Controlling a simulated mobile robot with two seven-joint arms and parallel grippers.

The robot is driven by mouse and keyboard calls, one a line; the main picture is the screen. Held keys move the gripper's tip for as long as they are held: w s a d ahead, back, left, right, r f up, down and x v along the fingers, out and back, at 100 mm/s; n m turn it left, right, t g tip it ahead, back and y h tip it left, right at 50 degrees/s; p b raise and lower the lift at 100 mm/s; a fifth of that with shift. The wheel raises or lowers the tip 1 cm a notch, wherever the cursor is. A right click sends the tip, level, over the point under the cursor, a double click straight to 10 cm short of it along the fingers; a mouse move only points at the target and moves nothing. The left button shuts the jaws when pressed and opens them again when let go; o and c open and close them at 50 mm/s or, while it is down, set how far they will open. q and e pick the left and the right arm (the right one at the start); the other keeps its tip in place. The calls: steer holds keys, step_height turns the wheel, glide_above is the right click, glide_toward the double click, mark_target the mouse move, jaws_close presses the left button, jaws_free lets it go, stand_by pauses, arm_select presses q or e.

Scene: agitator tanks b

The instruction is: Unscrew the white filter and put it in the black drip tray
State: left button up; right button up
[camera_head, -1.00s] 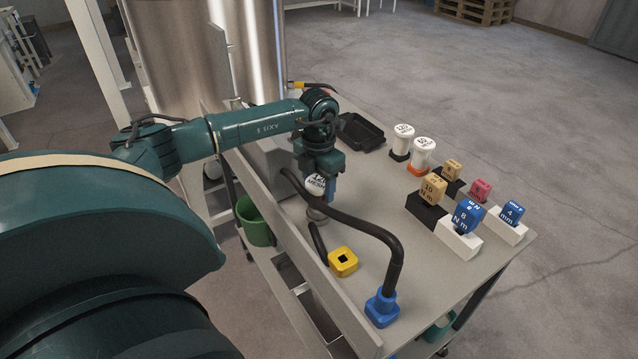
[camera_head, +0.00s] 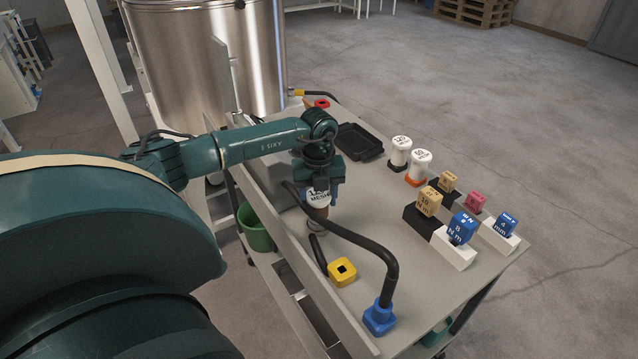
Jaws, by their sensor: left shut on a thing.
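My left gripper (camera_head: 320,190) points down and is shut on the white filter (camera_head: 318,197), whose dark lettering partly shows. The gripper hides part of the filter. A brownish section (camera_head: 317,212) shows below the white part, above a grey round base (camera_head: 315,227) on the bench. I cannot tell whether the filter is fully clear of that base. The black drip tray (camera_head: 373,153) lies flat behind the gripper and to its right, with nothing seen in it. My right gripper is not in view.
Two other white lettered filters (camera_head: 401,148) (camera_head: 420,163) stand right of the tray. Several coloured lettered blocks sit in holders at the bench's right. A black hose (camera_head: 370,243) arches to a blue block (camera_head: 379,317), near a yellow block (camera_head: 342,271). A steel tank (camera_head: 205,70) stands behind.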

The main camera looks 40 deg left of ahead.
arm_select(q)
steer(key=n+p, duration=0.2)
steer(key=n, duration=0.2)
steer(key=shift+r+n, duration=0.1)
steer(key=shift+n, duration=0.3)
steer(key=shift+f+n+b, duration=0.2)
steer(key=shift+n+b, duration=0.1)
steer(key=shift+n, duration=0.1)
steer(key=n, duration=0.3)
steer(key=shift+n, duration=0.3)
steer(key=shift+r, duration=0.1)
steer(key=shift+r, duration=0.5)
steer(key=shift+w+r, duration=0.1)
steer(key=shift+r, duration=0.65)
